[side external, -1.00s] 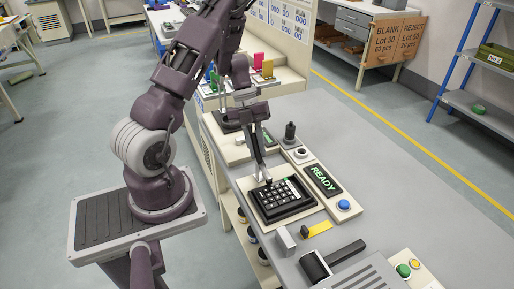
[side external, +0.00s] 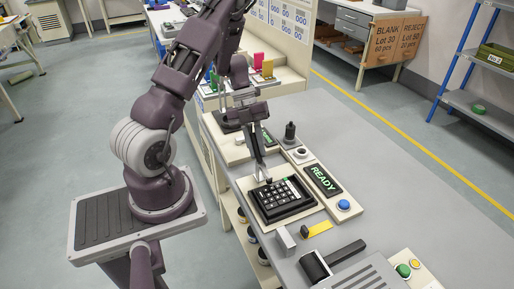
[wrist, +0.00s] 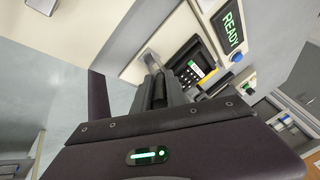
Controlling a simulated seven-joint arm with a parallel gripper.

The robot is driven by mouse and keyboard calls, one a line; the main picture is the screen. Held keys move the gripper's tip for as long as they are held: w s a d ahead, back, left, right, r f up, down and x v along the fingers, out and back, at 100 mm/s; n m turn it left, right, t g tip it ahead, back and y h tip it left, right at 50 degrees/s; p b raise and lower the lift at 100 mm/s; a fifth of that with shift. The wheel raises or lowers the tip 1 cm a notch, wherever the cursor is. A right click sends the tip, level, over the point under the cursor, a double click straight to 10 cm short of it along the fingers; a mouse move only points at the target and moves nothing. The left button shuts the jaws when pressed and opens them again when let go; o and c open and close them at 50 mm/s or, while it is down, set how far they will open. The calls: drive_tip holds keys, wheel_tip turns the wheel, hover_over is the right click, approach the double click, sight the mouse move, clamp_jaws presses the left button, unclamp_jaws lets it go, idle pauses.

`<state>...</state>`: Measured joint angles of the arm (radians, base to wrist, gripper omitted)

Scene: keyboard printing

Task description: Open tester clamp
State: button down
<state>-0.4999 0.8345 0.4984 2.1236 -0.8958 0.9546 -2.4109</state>
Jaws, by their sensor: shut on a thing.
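The tester holds a black keypad unit (side external: 283,203) with pale keys on a cream base (side external: 318,210); its display reads READY (side external: 322,181). My gripper (side external: 263,177) reaches down to the far left edge of the keypad, with its fingers shut on a small part there, which appears to be the tester clamp. The fingers hide most of that part. In the wrist view, the dark fingers (wrist: 156,88) point toward the keypad (wrist: 194,69), and a pale grey piece (wrist: 150,55) shows at their tips. I cannot tell the clamp's exact position.
A blue button (side external: 343,205) sits right of the tester. A grey block (side external: 284,240), a yellow-tipped piece (side external: 317,229) and a black-handled tool (side external: 345,252) lie in front. A dark upright knob (side external: 290,131) stands behind. The grey bench to the right is clear.

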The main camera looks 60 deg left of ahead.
sight(260, 163)
drive_tip(key=h, duration=0.1)
drive_tip(key=a+f+h, duration=0.1)
drive_tip(key=h, duration=0.2)
drive_tip(key=shift+a+f, duration=0.25)
drive_tip(key=shift+a, duration=0.05)
drive_tip(key=shift+a+f+h, duration=0.15)
drive_tip(key=shift+f+h, duration=0.15)
drive_tip(key=shift+h, duration=0.45)
drive_tip(key=shift+a+f+h, duration=0.1)
drive_tip(key=shift+f+h, duration=0.15)
drive_tip(key=shift+h, duration=0.5)
drive_tip(key=c, duration=1.4)
unclamp_jaws()
drive_tip(key=shift+o, duration=0.2)
